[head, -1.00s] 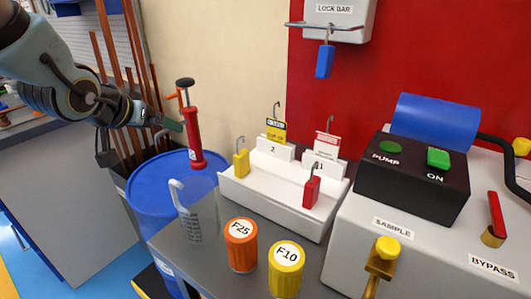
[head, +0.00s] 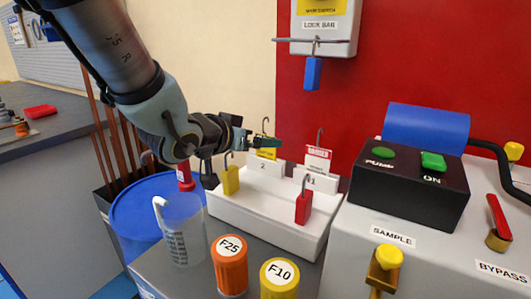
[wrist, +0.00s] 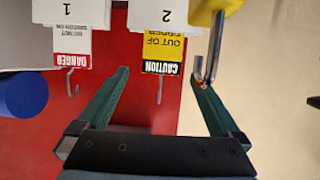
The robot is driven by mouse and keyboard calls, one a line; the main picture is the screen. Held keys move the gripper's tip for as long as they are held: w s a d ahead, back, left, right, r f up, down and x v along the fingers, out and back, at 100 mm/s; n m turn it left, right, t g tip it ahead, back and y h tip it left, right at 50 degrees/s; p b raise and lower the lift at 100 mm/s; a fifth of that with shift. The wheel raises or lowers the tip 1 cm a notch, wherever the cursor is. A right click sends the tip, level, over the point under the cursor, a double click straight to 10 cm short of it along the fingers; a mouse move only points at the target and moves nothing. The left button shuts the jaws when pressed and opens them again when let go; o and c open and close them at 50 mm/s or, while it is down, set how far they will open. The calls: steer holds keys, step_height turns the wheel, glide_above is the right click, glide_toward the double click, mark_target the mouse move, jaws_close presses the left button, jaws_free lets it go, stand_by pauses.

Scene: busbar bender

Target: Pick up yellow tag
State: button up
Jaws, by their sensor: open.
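The yellow tag (head: 267,153) hangs in the slot marked 2 at the back of the white tray, with its hook upward. In the wrist view the yellow tag (wrist: 163,47) reads "CAUTION, OUT OF ORDER" and appears upside down. My gripper (head: 264,142) is open and empty at the tag's height, its green finger overlapping the tag in the head view. In the wrist view my gripper (wrist: 160,80) has its two fingers on either side of the tag's hook, apart from it. The other finger is hard to make out in the head view.
A yellow padlock (head: 231,180) stands near my gripper; its shackle (wrist: 213,55) overlaps the right finger in the wrist view. A red danger tag (head: 318,158) hangs in slot 1, left in the wrist view. A red padlock (head: 304,206) stands in the white tray (head: 270,228).

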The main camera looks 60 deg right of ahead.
steer(key=shift+p+x, duration=0.55)
steer(key=shift+x, duration=2)
steer(key=shift+w+f, duration=0.1)
steer(key=shift+f, duration=0.05)
